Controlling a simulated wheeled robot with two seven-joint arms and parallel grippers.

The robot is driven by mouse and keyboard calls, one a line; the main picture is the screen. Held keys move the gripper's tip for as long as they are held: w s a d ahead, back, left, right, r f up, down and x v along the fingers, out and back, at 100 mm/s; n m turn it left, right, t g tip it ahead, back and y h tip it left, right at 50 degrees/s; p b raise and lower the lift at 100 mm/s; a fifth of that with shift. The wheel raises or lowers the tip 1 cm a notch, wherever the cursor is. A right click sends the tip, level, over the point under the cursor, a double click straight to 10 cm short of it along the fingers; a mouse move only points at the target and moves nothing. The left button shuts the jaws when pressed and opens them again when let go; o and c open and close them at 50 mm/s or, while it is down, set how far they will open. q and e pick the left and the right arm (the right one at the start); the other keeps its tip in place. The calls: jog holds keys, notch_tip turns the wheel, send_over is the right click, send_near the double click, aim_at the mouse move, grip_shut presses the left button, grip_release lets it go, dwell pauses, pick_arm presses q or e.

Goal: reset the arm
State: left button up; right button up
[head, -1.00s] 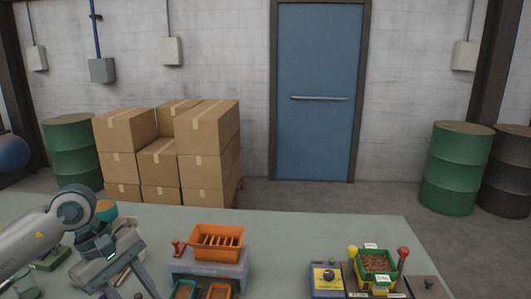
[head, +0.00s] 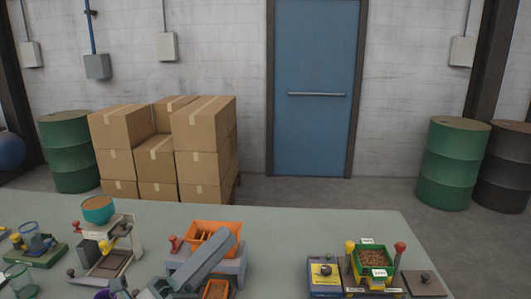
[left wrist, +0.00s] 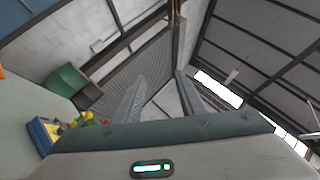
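My right gripper is in neither view.
A teal bowl (head: 98,212) on a stand is to the left. A green tray of pellets (head: 359,277) is to the right. Boxes (head: 205,150) stand beyond the table.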

pick_arm(q)
jog(key=w+a+f+n+t+y, duration=0.2)
jog(key=a+f+n+y, duration=0.3)
jog(key=f+n+y, duration=0.4)
jog(key=w+a+f+n+t+y, duration=0.1)
jog(key=a+f+n+t+y, duration=0.2)
jog(key=a+f+n+y, duration=0.5)
jog(key=s+a+f+n+g+y, duration=0.1)
jog(key=s+f+n+g, duration=0.2)
jog(key=f+n, duration=0.15)
jog(key=s+f+n+g+y, duration=0.1)
jog(key=s+f+n+g, duration=0.25)
jog(key=f, duration=0.25)
jog(key=s+f+n+g, duration=0.3)
jog(key=s+f+g, duration=0.2)
jog(key=s+f, duration=0.5)
jog(key=s+f+n+g, duration=0.45)
jog(key=s+f, duration=0.25)
jog(key=s, duration=0.6)
notch_tip(320, 180, down, 27)
jog(key=s+g, duration=0.1)
jog(key=g, duration=0.1)
jog(key=s+a+f+m+g, duration=0.1)
jog(key=s+a+f, duration=0.2)
jog(key=s+f, duration=1.5)
jog(key=shift+s+f, duration=0.3)
jog(key=shift+s, duration=0.05)
